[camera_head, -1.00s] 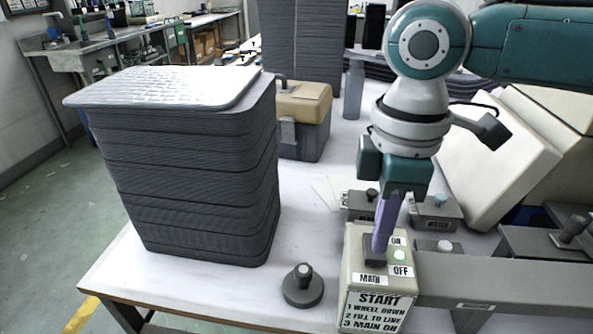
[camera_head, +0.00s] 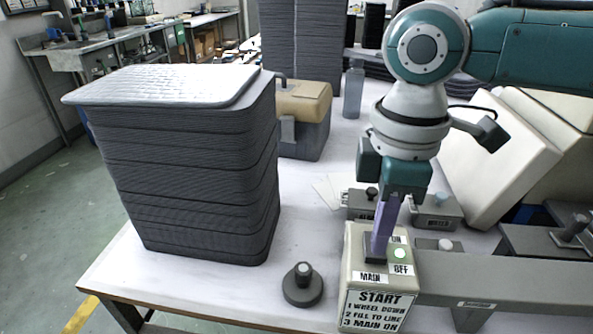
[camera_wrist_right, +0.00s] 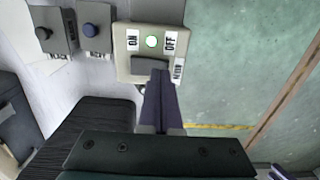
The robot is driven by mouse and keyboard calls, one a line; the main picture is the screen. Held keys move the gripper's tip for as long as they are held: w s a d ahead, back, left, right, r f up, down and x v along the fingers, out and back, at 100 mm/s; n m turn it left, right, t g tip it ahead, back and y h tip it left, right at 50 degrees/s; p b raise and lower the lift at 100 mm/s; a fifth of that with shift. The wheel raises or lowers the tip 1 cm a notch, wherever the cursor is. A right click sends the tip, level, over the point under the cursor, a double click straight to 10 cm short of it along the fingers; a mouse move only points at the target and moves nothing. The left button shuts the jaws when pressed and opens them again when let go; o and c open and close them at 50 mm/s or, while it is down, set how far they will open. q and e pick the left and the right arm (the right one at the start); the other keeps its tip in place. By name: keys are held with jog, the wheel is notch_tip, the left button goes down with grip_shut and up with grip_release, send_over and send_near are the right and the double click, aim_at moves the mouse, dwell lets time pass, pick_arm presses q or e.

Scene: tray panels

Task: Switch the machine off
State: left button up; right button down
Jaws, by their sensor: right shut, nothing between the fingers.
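The machine's switch box (camera_head: 353,262) is a cream box with a START instruction plate on its front and labels MAIN, ON and OFF on top. A round light (camera_head: 400,253) on it glows green. The dark main switch (camera_head: 375,258) sits on the box top beside the light, partly hidden by the fingers. My right gripper (camera_head: 379,254) points down with its purple fingers shut and empty, its tips at the switch. In the right wrist view the fingertips (camera_wrist_right: 160,76) overlap the switch's edge; whether they touch cannot be told. My left gripper is not in view.
A tall stack of grey trays (camera_head: 185,190) stands left on the white table. A round dark knob (camera_head: 303,285) stands between it and the box. Small boxes with knobs (camera_head: 436,212) sit behind the switch box. A grey beam (camera_head: 480,283) runs right.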

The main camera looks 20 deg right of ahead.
jog(key=shift+f, duration=0.55)
jog(key=shift+r, duration=0.1)
notch_tip(320, 180, up, 7)
jog(key=p, duration=0.8)
jog(key=shift+a, duration=0.1)
dwell(0.5)
